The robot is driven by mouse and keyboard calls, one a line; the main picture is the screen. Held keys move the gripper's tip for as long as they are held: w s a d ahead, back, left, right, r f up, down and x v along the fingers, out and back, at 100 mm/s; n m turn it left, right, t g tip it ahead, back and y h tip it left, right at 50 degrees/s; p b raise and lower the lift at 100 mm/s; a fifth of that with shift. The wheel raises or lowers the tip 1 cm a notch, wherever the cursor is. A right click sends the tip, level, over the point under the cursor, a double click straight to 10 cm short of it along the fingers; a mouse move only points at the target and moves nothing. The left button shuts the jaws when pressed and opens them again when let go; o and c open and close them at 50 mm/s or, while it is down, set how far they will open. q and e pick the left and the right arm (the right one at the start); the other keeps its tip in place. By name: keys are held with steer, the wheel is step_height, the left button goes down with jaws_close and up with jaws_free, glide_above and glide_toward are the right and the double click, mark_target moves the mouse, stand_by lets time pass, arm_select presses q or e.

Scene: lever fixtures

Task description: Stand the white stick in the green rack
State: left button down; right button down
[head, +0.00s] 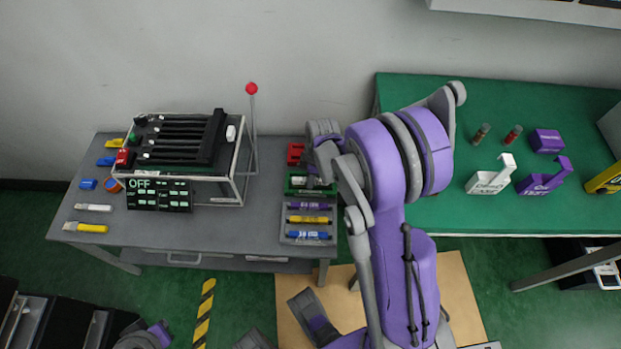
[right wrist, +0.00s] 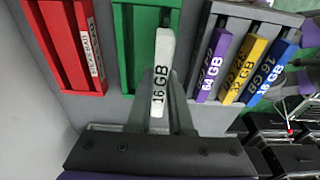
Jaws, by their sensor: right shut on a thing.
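The white stick (right wrist: 163,52), marked 16 GB, is between the fingers of my right gripper (right wrist: 160,112) in the right wrist view. The gripper is shut on it. The green rack (right wrist: 130,40) lies just behind the stick, whose far end overlaps the rack's right part. I cannot tell whether the stick touches the rack. In the head view the green rack (head: 297,184) is on the grey table, partly covered by my right gripper (head: 318,172). The stick is hidden or too small to make out there. My left gripper does not show clearly.
A red rack (right wrist: 62,55) stands left of the green one, and a grey rack (head: 287,225) with purple, yellow and blue sticks stands on its other side. A lever fixture (head: 180,145) fills the table's left part. A green table (head: 430,215) is at right.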

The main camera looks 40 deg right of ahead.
steer(key=shift+f+b, duration=1)
steer(key=shift+f, duration=0.25)
steer(key=c, duration=0.7)
jaws_free()
steer(key=shift+c, duration=0.2)
steer(key=shift+r, duration=0.1)
steer(key=r+p, duration=0.1)
steer(key=r, duration=0.6)
steer(key=s+d+r+p, duration=0.1)
steer(key=r, duration=0.2)
steer(key=shift+r+p, duration=0.3)
steer(key=s+a+r+m+t+p, duration=0.2)
steer(key=s+a+r+m+p, duration=0.3)
steer(key=r, duration=0.5)
steer(key=s+a+r+m+t+h+p, duration=0.1)
steer(key=s+a+r+m+p, duration=0.4)
steer(key=a+r, duration=0.5)
steer(key=shift+s+t+p, duration=0.8)
steer(key=shift+s+p, duration=0.15)
steer(key=shift+s, duration=0.1)
